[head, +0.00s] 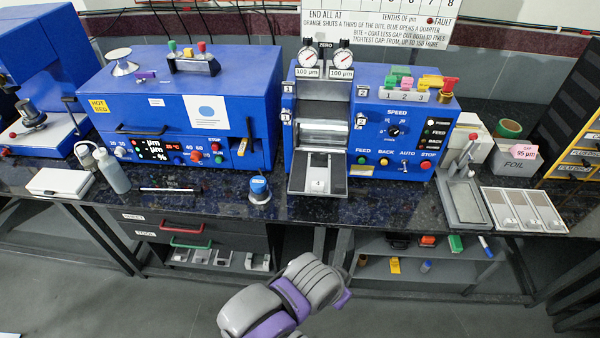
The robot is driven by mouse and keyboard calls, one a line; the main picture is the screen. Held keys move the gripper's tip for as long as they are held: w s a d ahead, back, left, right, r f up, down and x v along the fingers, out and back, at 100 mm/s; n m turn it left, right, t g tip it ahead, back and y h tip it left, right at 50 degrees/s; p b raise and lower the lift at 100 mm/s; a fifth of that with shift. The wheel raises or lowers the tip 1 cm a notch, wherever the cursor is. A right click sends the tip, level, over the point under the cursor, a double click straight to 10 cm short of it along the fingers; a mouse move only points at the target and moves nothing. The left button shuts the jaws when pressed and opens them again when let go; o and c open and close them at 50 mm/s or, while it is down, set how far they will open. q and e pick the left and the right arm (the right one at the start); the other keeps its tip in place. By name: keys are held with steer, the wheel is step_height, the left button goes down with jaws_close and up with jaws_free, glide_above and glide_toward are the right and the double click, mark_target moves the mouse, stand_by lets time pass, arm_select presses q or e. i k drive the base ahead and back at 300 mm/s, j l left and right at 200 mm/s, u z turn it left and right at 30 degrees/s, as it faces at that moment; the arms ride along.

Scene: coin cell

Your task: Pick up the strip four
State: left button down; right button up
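A pale strip with a white tag that seems to read 4 (318,183) lies on the front feed tray (300,185) of the blue roller machine. Its far end points toward the shiny roller (323,132). It lies flat in the middle of the tray, with nothing touching it from above. A grey and purple arm part of mine shows at the bottom centre, well below the bench edge and apart from the strip. Neither gripper's fingers can be made out.
A white tray with several grey strips (523,210) lies at the right, beside a grey pan (465,202). A blue-capped jar (259,188) stands left of the feed tray. A blue oven (185,110) stands further left. The dark bench front is mostly clear.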

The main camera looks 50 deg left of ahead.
mark_target(319, 163)
steer(key=u, duration=0.45)
steer(key=j+u, duration=0.15)
steer(key=u, duration=0.8)
steer(key=i+u, duration=0.1)
steer(key=u, duration=0.25)
steer(key=i+u, duration=0.15)
steer(key=u, duration=0.2)
steer(key=i+l+u, duration=0.1)
steer(key=u, duration=0.25)
